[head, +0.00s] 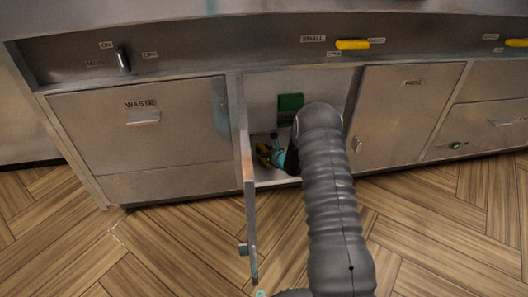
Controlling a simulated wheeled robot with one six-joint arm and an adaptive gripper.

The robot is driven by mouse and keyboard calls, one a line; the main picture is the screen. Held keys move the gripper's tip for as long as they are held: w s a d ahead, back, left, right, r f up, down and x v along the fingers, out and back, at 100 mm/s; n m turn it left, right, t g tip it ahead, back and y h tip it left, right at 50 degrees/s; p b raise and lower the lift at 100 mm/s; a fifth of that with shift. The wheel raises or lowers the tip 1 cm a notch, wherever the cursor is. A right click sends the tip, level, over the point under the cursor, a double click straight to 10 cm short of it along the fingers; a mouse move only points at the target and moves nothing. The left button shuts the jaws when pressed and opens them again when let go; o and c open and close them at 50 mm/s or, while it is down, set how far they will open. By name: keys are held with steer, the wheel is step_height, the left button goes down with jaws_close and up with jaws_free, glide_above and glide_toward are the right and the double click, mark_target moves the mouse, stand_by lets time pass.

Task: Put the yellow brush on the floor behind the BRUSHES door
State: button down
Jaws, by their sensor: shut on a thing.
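The yellow brush (264,151) is inside the open cupboard (320,82), low down near its left wall. Only a small part of the brush shows. My arm reaches into the cupboard from the front, and my gripper (276,156) is at the brush, shut on it. The brush and the fingertips are small and partly dark, and my arm hides part of the cupboard's floor. Whether the brush touches the cupboard's floor, I cannot tell. The cupboard's door (248,190) stands open toward me, seen nearly edge-on. No label on it is readable.
A green block-like thing (290,103) is at the cupboard's back. A WASTE front (140,135) is left, and a closed door (400,115) is right. A yellow handle (352,44) is on the panel above. The wooden floor (180,250) is clear left of the open door.

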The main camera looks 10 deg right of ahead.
stand_by(0.3)
steer(key=c, duration=1.3)
jaws_free()
steer(key=shift+f, duration=0.15)
steer(key=o, duration=0.4)
steer(key=shift+o, duration=0.2)
steer(key=shift+r, duration=0.3)
steer(key=p+v, duration=0.1)
steer(key=v, duration=1.1)
steer(key=shift+f, duration=0.15)
